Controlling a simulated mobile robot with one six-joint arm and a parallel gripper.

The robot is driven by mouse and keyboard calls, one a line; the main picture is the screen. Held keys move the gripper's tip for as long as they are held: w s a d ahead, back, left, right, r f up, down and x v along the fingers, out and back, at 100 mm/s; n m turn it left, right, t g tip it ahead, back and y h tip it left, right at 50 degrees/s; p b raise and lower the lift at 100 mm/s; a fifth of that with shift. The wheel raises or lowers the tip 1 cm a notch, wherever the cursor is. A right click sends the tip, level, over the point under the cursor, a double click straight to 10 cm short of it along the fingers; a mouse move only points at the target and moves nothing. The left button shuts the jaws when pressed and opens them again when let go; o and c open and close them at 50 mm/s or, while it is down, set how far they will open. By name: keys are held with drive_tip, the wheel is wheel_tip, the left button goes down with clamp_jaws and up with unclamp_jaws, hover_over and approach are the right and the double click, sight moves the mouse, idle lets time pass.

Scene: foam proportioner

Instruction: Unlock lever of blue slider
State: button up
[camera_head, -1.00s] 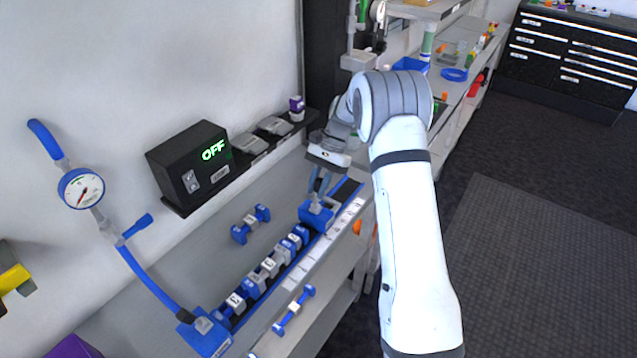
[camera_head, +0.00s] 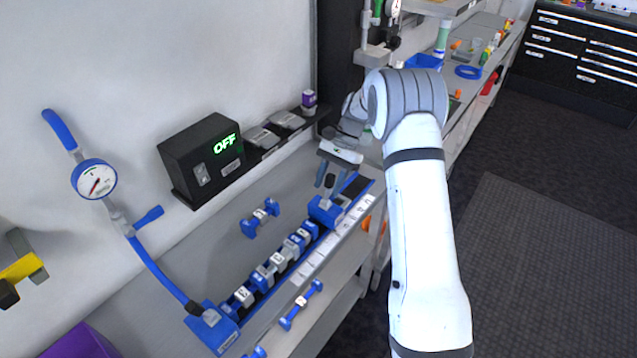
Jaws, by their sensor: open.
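The blue slider (camera_head: 325,211) sits on the rail (camera_head: 292,258) at the far end of a row of blue and grey fittings. Its lever (camera_head: 329,182) is a small dark, upright piece on top of the block. My gripper (camera_head: 327,187) points down over the slider, its fingers parted around or close beside the lever. Whether a finger touches the lever is too small to tell.
A black box (camera_head: 203,160) reading OFF stands by the wall. A pressure gauge (camera_head: 94,180) with a blue hose leads to a blue end block (camera_head: 212,328). Loose blue dumbbell-shaped fittings lie on both sides of the rail, one on the bench (camera_head: 260,217).

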drive_tip(key=b+v, duration=0.1)
drive_tip(key=v, duration=0.6)
drive_tip(key=shift+w+d+r+b, duration=0.1)
drive_tip(key=shift+d+r+b, duration=0.1)
drive_tip(key=shift+r+b, duration=0.15)
drive_tip(key=shift+r, duration=0.1)
